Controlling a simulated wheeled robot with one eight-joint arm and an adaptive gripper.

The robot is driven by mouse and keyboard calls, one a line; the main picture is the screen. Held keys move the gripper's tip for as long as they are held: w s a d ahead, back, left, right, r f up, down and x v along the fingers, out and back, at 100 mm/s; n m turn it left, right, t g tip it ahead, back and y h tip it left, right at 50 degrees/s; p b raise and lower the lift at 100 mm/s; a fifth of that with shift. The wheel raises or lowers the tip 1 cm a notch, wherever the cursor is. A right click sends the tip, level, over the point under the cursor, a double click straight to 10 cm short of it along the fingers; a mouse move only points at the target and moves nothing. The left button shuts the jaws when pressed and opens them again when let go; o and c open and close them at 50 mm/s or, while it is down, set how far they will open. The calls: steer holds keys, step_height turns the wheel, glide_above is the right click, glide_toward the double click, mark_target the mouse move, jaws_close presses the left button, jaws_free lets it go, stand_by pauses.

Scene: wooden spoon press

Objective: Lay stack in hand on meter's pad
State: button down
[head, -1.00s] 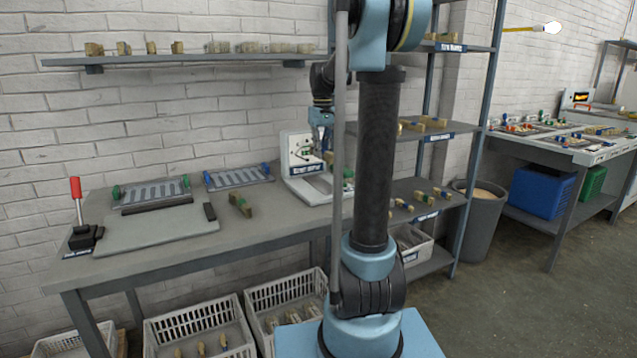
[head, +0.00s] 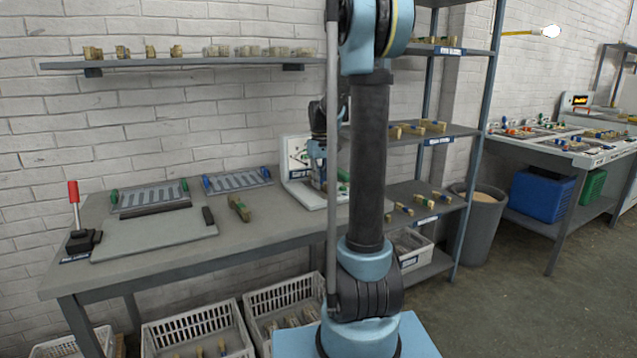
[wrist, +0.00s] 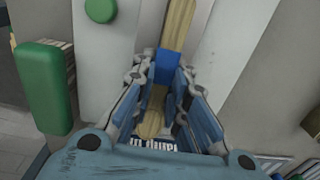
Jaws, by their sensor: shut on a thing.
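In the wrist view my gripper (wrist: 167,100) is shut on a wooden spoon stack (wrist: 176,38) with a blue band around it. The stack runs up the picture between the fingers, and its rounded end shows below them. In the head view my gripper (head: 318,178) is low in front of the moisture meter (head: 297,157), a white upright panel with a flat base (head: 304,196). The pad is largely hidden behind my gripper and arm. I cannot tell whether the stack touches it.
A green-ended block (wrist: 44,88) sits left in the wrist view. On the bench (head: 262,228) lie a banded stack (head: 239,208), slotted racks (head: 150,196), a grey plate (head: 155,236) and a red-handled lever (head: 74,192). A wall shelf (head: 180,62) hangs above. Crates stand below.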

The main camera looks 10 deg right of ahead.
steer(key=c, duration=1.6)
jaws_free()
steer(key=shift+f, duration=0.1)
step_height(320, 180, up, 12)
steer(key=s+f, duration=0.2)
steer(key=s, duration=0.8)
steer(key=s+f+m, duration=0.1)
steer(key=s+f, duration=0.5)
steer(key=s, duration=0.2)
steer(key=s+f+m+t, duration=0.1)
steer(key=s+f, duration=0.5)
steer(key=s, duration=0.2)
steer(key=s+f+m+t, duration=0.1)
steer(key=s+f, duration=0.6)
steer(key=s, duration=0.2)
steer(key=shift+a, duration=0.1)
